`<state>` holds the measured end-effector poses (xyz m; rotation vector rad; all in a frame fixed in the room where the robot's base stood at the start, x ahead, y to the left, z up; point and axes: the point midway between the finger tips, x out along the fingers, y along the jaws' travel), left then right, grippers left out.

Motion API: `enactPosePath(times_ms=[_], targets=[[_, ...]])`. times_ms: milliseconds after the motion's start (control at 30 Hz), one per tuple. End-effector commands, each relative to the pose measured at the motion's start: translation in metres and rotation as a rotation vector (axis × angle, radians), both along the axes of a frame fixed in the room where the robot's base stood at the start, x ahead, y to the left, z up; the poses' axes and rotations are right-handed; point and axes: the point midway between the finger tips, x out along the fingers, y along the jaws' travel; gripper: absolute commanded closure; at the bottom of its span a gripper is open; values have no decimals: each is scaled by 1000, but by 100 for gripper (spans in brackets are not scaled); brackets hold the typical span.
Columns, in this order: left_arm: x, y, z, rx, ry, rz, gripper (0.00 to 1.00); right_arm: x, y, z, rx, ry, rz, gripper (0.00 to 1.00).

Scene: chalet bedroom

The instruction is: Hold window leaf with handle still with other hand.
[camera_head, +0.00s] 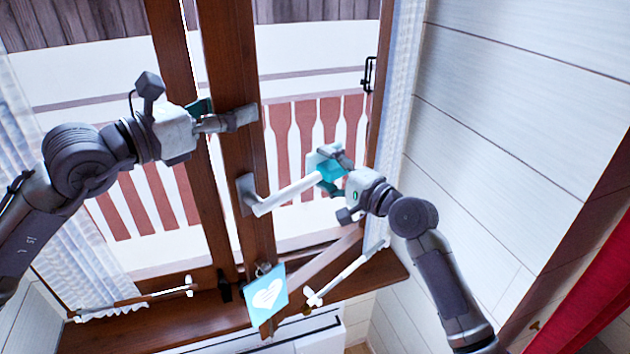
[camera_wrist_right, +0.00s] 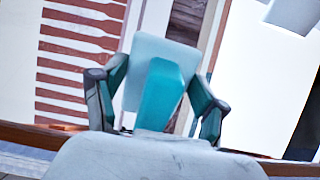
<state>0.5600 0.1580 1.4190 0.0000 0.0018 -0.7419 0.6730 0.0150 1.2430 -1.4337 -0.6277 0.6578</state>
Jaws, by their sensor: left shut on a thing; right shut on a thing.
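The brown wooden window leaf (camera_head: 228,55) stands in the middle of the head view, with a long white handle (camera_head: 287,193) on its stile. My left gripper (camera_head: 242,117) is shut on the window leaf's stile, above the handle. My right gripper (camera_head: 328,172) is at the handle's free end and is shut on it; its fingers hide that end. In the right wrist view, the right gripper's fingers (camera_wrist_right: 157,98) stand on both sides of a pale blue and teal block; whether this is part of the handle I cannot tell.
A light blue tag with a white heart (camera_head: 268,293) hangs below the handle. The wooden sill (camera_head: 190,318) runs beneath. White curtains flank the window, and a panelled wall (camera_head: 510,110) stands close on the right. Red balusters (camera_head: 300,130) show outside.

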Motion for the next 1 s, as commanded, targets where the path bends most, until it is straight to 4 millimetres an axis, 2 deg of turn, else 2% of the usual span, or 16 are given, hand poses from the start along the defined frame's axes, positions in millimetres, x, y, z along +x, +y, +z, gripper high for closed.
enactPosePath(times_ms=[167,700,1000], targets=[[-3,-3,2,-4,-6,-10,63,-3,-6,0,0,-3,-5,56],[-1,-1,2,-3,-5,-4,63,-38,-42,0,-1,-1,-3,56],[-1,0,3,-3,-6,-2,63,-41,-44,0,0,0,-1,56]])
